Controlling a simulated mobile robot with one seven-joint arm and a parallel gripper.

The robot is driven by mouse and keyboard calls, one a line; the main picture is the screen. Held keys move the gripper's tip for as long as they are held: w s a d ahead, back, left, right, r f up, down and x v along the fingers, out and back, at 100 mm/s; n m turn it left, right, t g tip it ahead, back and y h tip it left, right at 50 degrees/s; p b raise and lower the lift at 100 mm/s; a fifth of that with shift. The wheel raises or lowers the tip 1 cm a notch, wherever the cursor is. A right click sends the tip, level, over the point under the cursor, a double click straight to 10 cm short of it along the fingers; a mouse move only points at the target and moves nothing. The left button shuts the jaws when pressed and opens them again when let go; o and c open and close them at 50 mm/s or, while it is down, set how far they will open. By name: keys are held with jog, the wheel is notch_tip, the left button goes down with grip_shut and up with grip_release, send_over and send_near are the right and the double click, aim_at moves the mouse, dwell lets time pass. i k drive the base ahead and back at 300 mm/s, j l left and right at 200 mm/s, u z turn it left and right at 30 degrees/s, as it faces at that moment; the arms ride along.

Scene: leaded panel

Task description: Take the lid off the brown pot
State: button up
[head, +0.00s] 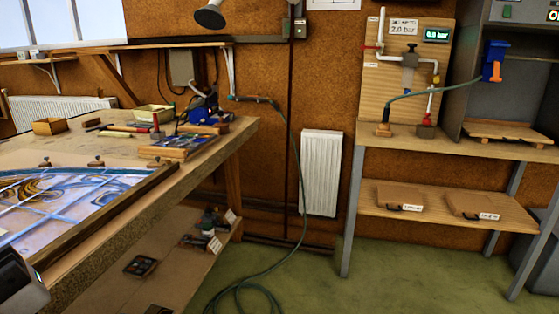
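I cannot make out a brown pot with a lid in the head view. A small brown fitting (383,130) stands on the right bench at the foot of the pipe board, but I cannot tell that it is a pot. Several small dark containers (212,222) sit on the shelf under the left table, too small to tell whether any is lidded. My gripper's fingers are not in view. A pale grey part at the lower left edge seems to be mine.
The left worktable (215,146) carries a leaded panel (75,200), a tan box (50,126), a cream tray (154,113) and tools. A green hose (297,190) hangs to the floor and coils there. Green floor (300,275) is open between table and right bench (450,147).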

aim_at(221, 124)
jog(key=i+l+u, duration=0.2)
jog(key=i+u, duration=0.15)
jog(key=i, duration=0.15)
jog(key=i+l+u, duration=0.5)
jog(key=u, duration=0.25)
jog(key=i+l+u, duration=0.2)
jog(key=u, duration=0.15)
jog(key=i+l+u, duration=0.15)
jog(key=l, duration=0.15)
jog(key=i+l+u, duration=0.15)
jog(key=l, duration=0.15)
jog(key=i+l+u, duration=0.15)
jog(key=l, duration=0.2)
jog(key=i+l, duration=0.1)
jog(key=l, duration=0.4)
jog(key=i+l+u, duration=0.1)
jog(key=l, duration=0.4)
